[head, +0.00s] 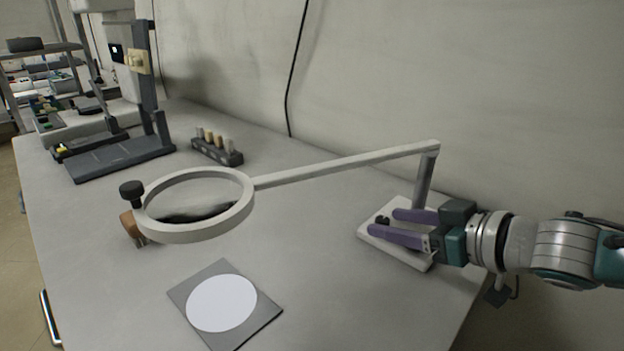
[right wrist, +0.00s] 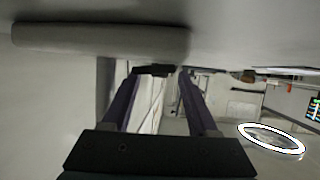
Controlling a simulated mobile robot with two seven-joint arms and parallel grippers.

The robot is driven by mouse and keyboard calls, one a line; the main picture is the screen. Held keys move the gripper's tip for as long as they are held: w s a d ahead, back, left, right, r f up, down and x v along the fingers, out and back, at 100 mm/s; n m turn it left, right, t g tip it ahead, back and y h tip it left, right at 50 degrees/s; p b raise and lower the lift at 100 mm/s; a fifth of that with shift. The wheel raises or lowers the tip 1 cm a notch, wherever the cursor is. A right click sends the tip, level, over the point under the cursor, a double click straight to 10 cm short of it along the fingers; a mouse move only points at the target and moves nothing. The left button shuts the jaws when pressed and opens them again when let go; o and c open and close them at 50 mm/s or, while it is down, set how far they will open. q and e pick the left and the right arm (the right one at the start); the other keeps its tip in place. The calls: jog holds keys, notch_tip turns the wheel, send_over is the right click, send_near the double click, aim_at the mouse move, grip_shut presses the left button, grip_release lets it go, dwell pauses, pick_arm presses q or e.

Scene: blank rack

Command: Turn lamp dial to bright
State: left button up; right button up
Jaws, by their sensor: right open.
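The lamp is a ring-shaped magnifier head (head: 240,213) on a long pale arm (head: 345,163), joined to a grey post (head: 424,180) on a white base (head: 408,256). A small black dial (head: 381,220) sits on the base. My right gripper (head: 385,222) is open, its two purple fingers low over the base with their tips on either side of the dial. In the right wrist view, a dark shape that looks like the dial (right wrist: 155,70) lies between the fingertips. Contact with it cannot be told. The ring (right wrist: 271,141) shows a bright rim there. My left gripper is not in view.
A grey square plate with a white disc (head: 222,303) lies at the table's front. A rack of vials (head: 217,151) and a tall grey stand (head: 120,157) are further back left. An orange-brown item (head: 130,226) is partly behind the ring. A wall closes the back.

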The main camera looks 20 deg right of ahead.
jog(key=p+v, duration=0.3)
jog(key=v, duration=0.6)
jog(key=shift+s+d+r, duration=0.1)
jog(key=shift+s+r, duration=0.05)
jog(key=shift+s, duration=0.15)
jog(key=shift+r+p, duration=0.1)
jog(key=shift+p, duration=0.3)
jog(key=s+a+r+m+g+h+p, duration=0.1)
jog(key=s+a+r+g+h+p, duration=0.2)
jog(key=s+a+r+g+p, duration=0.9)
jog(key=s+r+t+p, duration=0.1)
jog(key=s+r+p, duration=0.1)
jog(key=r+p, duration=1.8)
jog(key=s+a+r+t+p, duration=0.1)
jog(key=s+r+p, duration=0.1)
jog(key=r+p, duration=1.8)
notch_tip(320, 180, up, 2)
jog(key=shift+a, duration=0.2)
jog(key=shift+s, duration=0.1)
